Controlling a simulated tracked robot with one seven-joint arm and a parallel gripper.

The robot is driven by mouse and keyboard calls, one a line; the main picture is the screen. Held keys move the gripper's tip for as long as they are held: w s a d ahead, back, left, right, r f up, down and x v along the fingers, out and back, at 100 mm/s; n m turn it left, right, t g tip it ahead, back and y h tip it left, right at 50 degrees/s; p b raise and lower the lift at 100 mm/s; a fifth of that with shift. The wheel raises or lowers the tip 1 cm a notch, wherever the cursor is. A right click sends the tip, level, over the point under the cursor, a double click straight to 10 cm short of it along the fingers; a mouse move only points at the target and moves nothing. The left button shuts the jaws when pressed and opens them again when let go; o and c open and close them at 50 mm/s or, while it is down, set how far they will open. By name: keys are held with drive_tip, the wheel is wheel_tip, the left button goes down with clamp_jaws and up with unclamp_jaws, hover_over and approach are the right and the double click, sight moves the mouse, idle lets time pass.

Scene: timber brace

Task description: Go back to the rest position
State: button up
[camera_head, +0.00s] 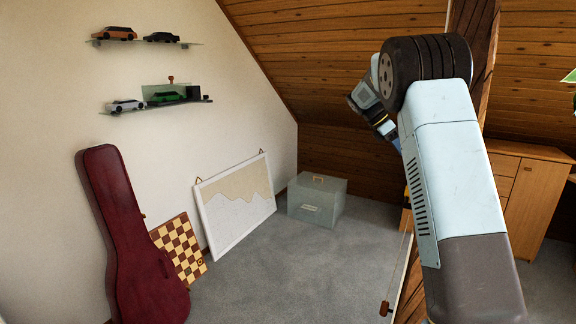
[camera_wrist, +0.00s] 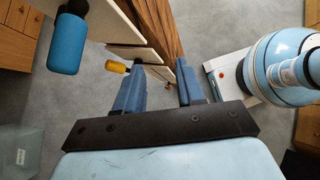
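My gripper (camera_wrist: 160,84) shows in the wrist view with its two blue fingers apart and nothing between them. In the head view the arm is raised in front of the timber post, and the gripper end (camera_head: 376,112) points left, partly hidden by the dark wrist joint. The timber post (camera_head: 468,38) runs behind my arm, with its lower part (camera_head: 410,284) showing to the arm's left. In the wrist view wooden pieces (camera_wrist: 165,52) lie beyond the fingertips; a blue handle (camera_wrist: 67,42) and a yellow one (camera_wrist: 117,66) show to the left.
A grey box (camera_head: 317,200) stands on the carpet by the back wall. A framed board (camera_head: 236,205), chessboard (camera_head: 178,250) and dark red guitar case (camera_head: 128,240) lean at the left. A wooden cabinet (camera_head: 525,190) stands right. Carpet between is clear. Shelves hold model cars.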

drive_tip(key=s+a+r+m+t+y, duration=0.1)
drive_tip(key=s+a+r+m+y, duration=0.15)
drive_tip(key=s, duration=0.55)
drive_tip(key=s+a+r+m+t+y, duration=0.1)
drive_tip(key=s+r+m+t, duration=0.15)
drive_tip(key=s, duration=0.45)
drive_tip(key=s+a+r+m+t+y, duration=0.1)
drive_tip(key=s+a+r+m, duration=0.15)
drive_tip(key=s, duration=0.55)
drive_tip(key=s+a+f+m+t+y, duration=0.1)
drive_tip(key=s+a+f+m, duration=0.1)
drive_tip(key=s, duration=0.5)
drive_tip(key=s+a+f+m+t+y, duration=0.1)
drive_tip(key=s+a+f+m, duration=0.1)
drive_tip(key=s+m, duration=0.2)
drive_tip(key=s+a+f+m+t+y, duration=0.1)
drive_tip(key=s+a+f+m+t, duration=0.1)
drive_tip(key=s, duration=0.8)
drive_tip(key=shift+s+a+f+m, duration=0.25)
drive_tip(key=shift+a+m, duration=0.2)
drive_tip(key=shift+a, duration=0.15)
drive_tip(key=shift+d, duration=0.1)
